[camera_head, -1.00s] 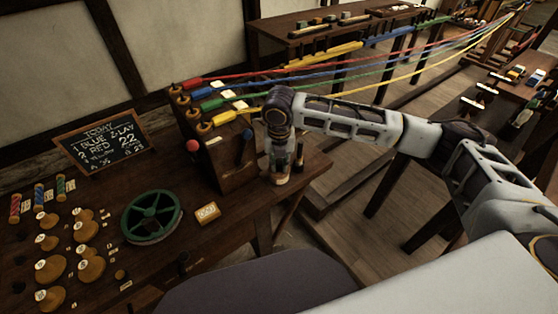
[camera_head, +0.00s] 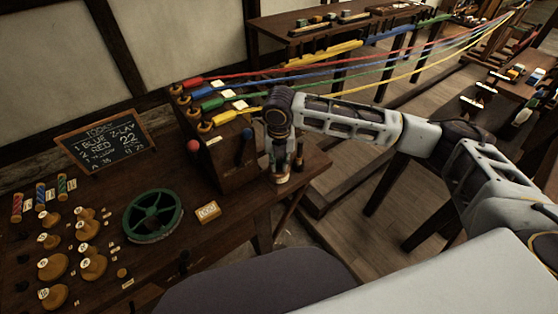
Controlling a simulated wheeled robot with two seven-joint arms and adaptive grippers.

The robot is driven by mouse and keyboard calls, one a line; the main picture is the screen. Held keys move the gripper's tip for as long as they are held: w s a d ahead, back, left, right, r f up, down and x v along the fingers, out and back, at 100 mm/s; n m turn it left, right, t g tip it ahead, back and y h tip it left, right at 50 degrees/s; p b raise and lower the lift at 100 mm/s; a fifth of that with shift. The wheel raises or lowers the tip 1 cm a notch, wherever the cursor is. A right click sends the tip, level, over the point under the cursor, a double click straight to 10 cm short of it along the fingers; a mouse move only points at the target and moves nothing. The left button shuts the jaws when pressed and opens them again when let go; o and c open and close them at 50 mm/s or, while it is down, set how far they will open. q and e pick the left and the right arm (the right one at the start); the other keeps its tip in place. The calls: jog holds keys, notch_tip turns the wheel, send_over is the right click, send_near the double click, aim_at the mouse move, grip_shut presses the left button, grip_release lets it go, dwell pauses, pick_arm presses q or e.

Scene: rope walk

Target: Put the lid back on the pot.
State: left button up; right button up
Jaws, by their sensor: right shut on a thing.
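My right gripper (camera_head: 281,165) points down at the right end of the dark wooden bench, just right of the wooden block with levers. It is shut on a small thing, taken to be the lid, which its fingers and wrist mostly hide. A small pale and brownish round thing (camera_head: 281,179), which looks like the pot, shows directly below the fingertips on the bench. I cannot tell whether lid and pot touch. My left gripper is not in view.
A dark bottle (camera_head: 299,155) stands close right of the gripper. The lever block (camera_head: 228,160) with coloured ropes stands to its left. The bench's right edge is near.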

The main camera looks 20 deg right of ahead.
jog(key=p, duration=0.4)
jog(key=shift+f, duration=0.15)
dwell(4.5)
dwell(0.4)
jog(key=o, duration=0.9)
jog(key=shift+o, duration=0.3)
jog(key=o, duration=0.5)
jog(key=shift+c, duration=0.2)
jog(key=shift+r+p, duration=3.5)
jog(key=shift+p, duration=0.95)
